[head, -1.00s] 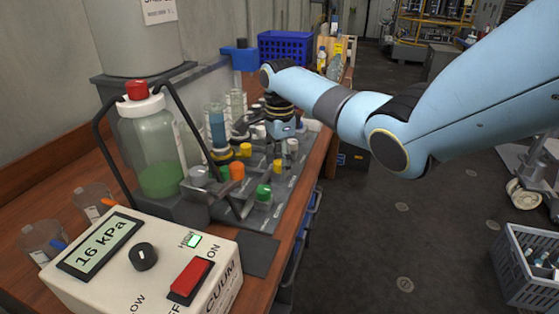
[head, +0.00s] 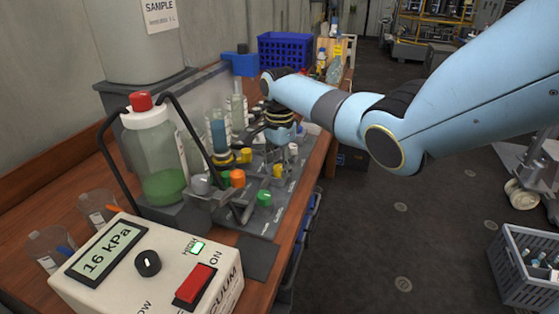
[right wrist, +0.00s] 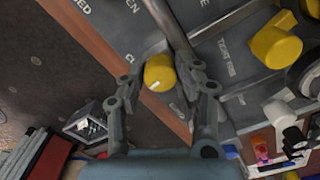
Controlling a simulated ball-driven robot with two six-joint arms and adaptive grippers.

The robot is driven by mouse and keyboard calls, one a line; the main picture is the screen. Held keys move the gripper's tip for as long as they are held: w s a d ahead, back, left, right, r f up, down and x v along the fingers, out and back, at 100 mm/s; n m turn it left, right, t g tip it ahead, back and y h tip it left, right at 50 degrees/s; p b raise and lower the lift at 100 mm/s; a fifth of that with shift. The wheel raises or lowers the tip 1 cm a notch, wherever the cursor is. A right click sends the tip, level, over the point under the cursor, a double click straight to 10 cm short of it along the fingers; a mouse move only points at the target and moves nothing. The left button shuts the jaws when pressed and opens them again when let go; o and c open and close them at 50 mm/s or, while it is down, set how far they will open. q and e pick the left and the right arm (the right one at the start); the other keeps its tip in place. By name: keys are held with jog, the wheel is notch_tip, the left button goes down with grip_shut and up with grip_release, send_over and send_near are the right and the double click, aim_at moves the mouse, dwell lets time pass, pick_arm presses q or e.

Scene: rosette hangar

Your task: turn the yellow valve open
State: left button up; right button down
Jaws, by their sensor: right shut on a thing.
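The yellow valve knob (right wrist: 159,72) shows a small white mark on its face and sits between the fingers of my right gripper (right wrist: 165,80) in the right wrist view. The gripper is shut on it. In the head view my right gripper (head: 279,156) reaches down onto the valve board, with a yellow knob (head: 278,171) just below it. The fingertips are small and partly hidden there. Labels printed on the board (right wrist: 222,55) near the knob are only partly readable. My left gripper is not in view.
Beside the held knob are other yellow knobs (right wrist: 277,47), and orange (head: 237,178) and green knobs (head: 264,196). A bottle of green liquid (head: 158,165) and a vacuum box (head: 150,265) stand nearer. A blue crate (head: 285,50) stands behind. The floor at right is mostly open.

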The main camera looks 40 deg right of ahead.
jog(key=n+p, duration=0.2)
jog(key=n, duration=0.1)
jog(key=shift+r+n, duration=0.15)
jog(key=shift+n, duration=0.25)
jog(key=n+p, duration=0.1)
jog(key=n, duration=0.2)
jog(key=shift+n, duration=0.3)
jog(key=n+p, duration=0.1)
jog(key=n, duration=0.2)
jog(key=shift+n, duration=0.3)
jog(key=shift+w+n+p, duration=0.1)
jog(key=shift+n+p, duration=0.2)
jog(key=shift+n, duration=1.8)
jog(key=c, duration=0.9)
grip_release()
jog(key=shift+c, duration=0.2)
